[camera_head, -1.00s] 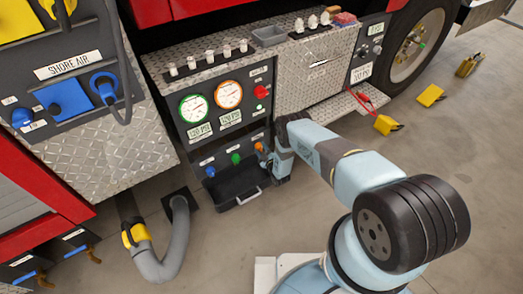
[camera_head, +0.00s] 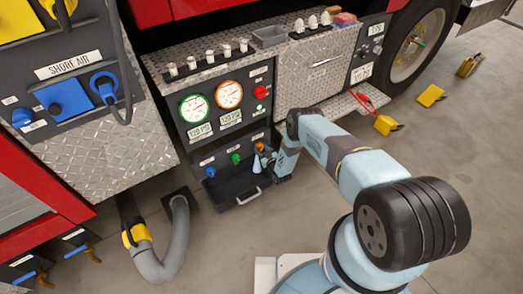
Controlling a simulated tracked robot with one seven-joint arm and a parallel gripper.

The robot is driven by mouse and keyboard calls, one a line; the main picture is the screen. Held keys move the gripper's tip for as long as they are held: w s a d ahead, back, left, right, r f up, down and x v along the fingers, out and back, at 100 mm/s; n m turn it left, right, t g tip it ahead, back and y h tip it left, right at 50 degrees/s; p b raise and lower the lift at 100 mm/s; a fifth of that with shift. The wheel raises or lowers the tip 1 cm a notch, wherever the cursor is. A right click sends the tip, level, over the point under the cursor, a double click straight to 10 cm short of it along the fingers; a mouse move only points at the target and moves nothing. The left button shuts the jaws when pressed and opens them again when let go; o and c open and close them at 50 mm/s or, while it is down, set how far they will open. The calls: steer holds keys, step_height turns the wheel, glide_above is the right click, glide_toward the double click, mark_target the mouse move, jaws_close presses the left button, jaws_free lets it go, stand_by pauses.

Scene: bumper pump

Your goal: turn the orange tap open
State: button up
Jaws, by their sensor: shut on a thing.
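The orange tap (camera_head: 259,147) is the rightmost of three taps on the low black panel, under the two round gauges. My gripper (camera_head: 266,157) is at the orange tap and is shut on it. The fingers cover part of the tap, so its exact angle is hard to tell. The green tap (camera_head: 236,159) and the blue tap (camera_head: 210,171) sit to its left.
A black tray (camera_head: 226,187) with a pale handle is below the taps. A green-rimmed gauge (camera_head: 194,108), an orange-rimmed gauge (camera_head: 229,94) and a red knob (camera_head: 261,92) are above. A grey hose (camera_head: 180,235) curves on the floor at left. Yellow chocks (camera_head: 431,95) lie at right.

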steer(key=m, duration=0.4)
steer(key=shift+s+f+g, duration=0.3)
steer(key=shift+s, duration=0.05)
steer(key=m, duration=0.4)
steer(key=shift+y, duration=0.4)
steer(key=shift+w+m, duration=0.1)
steer(key=shift+m, duration=0.6)
steer(key=shift+c, duration=0.3)
steer(key=shift+w+d+r, duration=0.2)
steer(key=shift+w, duration=0.05)
steer(key=o, duration=1.1)
steer(key=shift+c, duration=0.2)
steer(key=v, duration=1.3)
steer(key=shift+s+d, duration=0.25)
steer(key=shift+r, duration=0.15)
